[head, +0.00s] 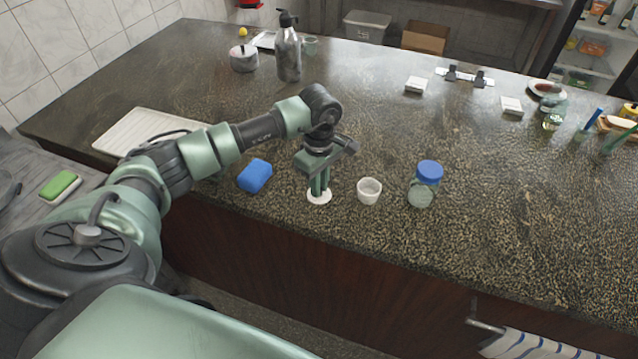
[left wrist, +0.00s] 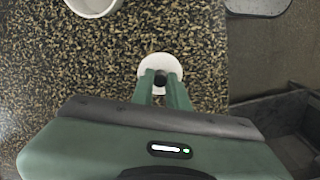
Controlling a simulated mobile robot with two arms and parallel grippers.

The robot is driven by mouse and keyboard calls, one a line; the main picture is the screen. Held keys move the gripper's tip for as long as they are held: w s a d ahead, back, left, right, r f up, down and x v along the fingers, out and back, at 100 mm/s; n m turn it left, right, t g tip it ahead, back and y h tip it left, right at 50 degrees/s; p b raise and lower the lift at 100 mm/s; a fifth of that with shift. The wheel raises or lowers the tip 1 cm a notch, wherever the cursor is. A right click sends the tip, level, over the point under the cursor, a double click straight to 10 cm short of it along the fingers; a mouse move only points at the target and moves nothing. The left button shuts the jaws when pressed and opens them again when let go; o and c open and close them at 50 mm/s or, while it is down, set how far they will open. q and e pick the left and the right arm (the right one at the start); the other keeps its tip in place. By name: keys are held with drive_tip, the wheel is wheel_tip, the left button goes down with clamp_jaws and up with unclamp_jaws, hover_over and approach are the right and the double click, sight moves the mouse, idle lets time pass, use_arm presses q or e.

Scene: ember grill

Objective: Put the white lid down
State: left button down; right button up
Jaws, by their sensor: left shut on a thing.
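The white lid (head: 319,197) is a small flat disc near the front edge of the dark speckled counter. My left gripper (head: 319,187) points down over it and is shut on its dark knob. In the left wrist view the lid (left wrist: 160,66) shows beyond the fingertips of the gripper (left wrist: 161,80), with the dark knob between them. The lid is level and on or just above the counter; I cannot tell which. My right gripper is not in view.
A white cup (head: 369,190) stands just right of the lid. A jar with a blue cap (head: 425,184) is further right. A blue sponge (head: 255,176) lies to the left. The counter's front edge is close. Behind the cup and jar the counter (head: 400,135) is clear.

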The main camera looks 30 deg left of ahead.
use_arm(q)
drive_tip(key=c, duration=1.8)
unclamp_jaws()
drive_tip(key=shift+f, duration=0.15)
drive_tip(key=o, duration=0.4)
drive_tip(key=shift+r, duration=0.2)
wheel_tip(320, 180, up, 12)
drive_tip(key=b, duration=0.4)
